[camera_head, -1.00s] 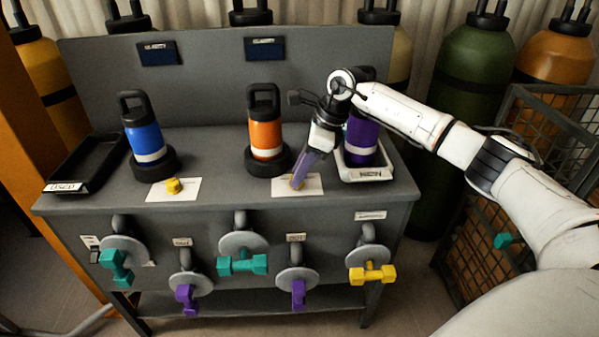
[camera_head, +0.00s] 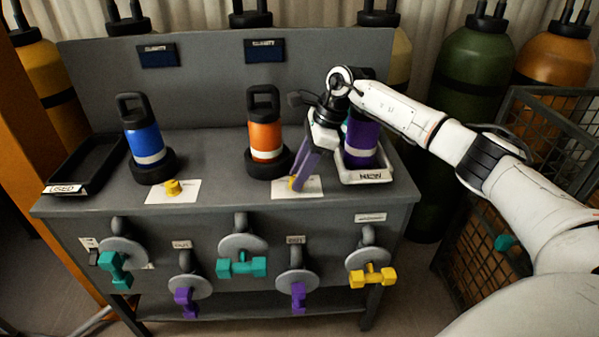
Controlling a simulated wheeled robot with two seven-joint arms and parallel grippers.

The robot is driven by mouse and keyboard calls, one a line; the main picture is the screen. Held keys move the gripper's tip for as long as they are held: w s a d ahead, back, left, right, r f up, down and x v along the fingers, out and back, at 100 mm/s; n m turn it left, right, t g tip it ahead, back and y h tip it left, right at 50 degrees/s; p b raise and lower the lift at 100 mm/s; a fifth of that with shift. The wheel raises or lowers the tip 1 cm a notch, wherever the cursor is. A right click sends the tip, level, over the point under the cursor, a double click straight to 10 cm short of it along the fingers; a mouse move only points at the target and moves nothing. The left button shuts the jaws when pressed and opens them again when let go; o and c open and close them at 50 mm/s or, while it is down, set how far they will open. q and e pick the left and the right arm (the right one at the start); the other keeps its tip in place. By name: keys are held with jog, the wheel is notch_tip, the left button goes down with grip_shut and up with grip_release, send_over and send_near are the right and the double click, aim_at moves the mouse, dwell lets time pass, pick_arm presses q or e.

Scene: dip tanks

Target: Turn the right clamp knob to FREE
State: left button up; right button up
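The right clamp knob (camera_head: 292,184) is a small yellow knob on a white card (camera_head: 312,186) in front of the orange canister (camera_head: 265,135). It is mostly hidden behind my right gripper's purple fingers. My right gripper (camera_head: 299,181) points down at the knob, with its fingertips at or beside it. I cannot tell whether they are closed on it. The matching left knob (camera_head: 173,187) sits on its own white card (camera_head: 158,194) in front of the blue canister (camera_head: 146,142). The card lettering is too small to read. My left gripper is not in view.
A purple canister (camera_head: 361,140) in a white tray marked NEW (camera_head: 368,176) stands close right of my gripper. An empty black tray marked USED (camera_head: 82,170) is at the left. Valves with teal, purple and yellow handles (camera_head: 373,277) line the bench front.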

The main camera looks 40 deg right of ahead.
jog(key=shift+o, duration=1.2)
jog(key=v, duration=1)
jog(key=shift+r, duration=0.2)
